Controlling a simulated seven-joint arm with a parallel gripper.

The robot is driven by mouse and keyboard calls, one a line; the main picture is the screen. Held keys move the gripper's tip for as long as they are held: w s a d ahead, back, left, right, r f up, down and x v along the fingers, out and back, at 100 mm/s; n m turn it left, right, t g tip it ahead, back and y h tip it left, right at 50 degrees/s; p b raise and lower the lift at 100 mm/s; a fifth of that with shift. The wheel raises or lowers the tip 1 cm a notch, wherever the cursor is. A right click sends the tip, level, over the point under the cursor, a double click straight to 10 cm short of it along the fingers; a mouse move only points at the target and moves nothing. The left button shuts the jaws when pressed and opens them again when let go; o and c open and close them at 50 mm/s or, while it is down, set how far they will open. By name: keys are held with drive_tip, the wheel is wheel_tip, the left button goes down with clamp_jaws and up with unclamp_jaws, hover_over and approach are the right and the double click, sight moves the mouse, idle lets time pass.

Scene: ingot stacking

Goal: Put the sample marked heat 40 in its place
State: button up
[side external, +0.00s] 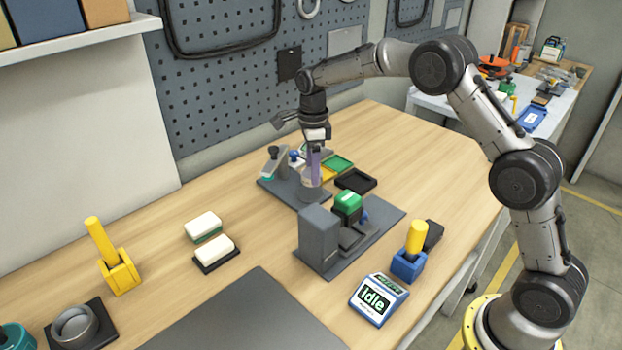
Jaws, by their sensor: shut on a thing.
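My gripper (315,148) points down over the grey fixture board at the back middle of the bench. It is shut on a slim purple piece (315,162), held roughly upright. The piece's lower end is at a pale round holder (310,181) on the board; I cannot tell whether it is inside or just in front. No heat number is legible, so I cannot tell which sample is marked heat 40. Green (340,163), yellow (328,174) and black (356,180) trays lie just right of the gripper. My gripper partly hides the board.
A grey machine with a green top (348,203) stands in front of the trays.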

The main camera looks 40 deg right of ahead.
drive_tip(key=shift+w+f, duration=0.15)
drive_tip(key=shift+f, duration=0.05)
drive_tip(key=shift+w+f, duration=0.1)
drive_tip(key=shift+f, duration=1.55)
drive_tip(key=shift+f, duration=0.2)
drive_tip(key=o, duration=1.5)
drive_tip(key=shift+r, duration=0.1)
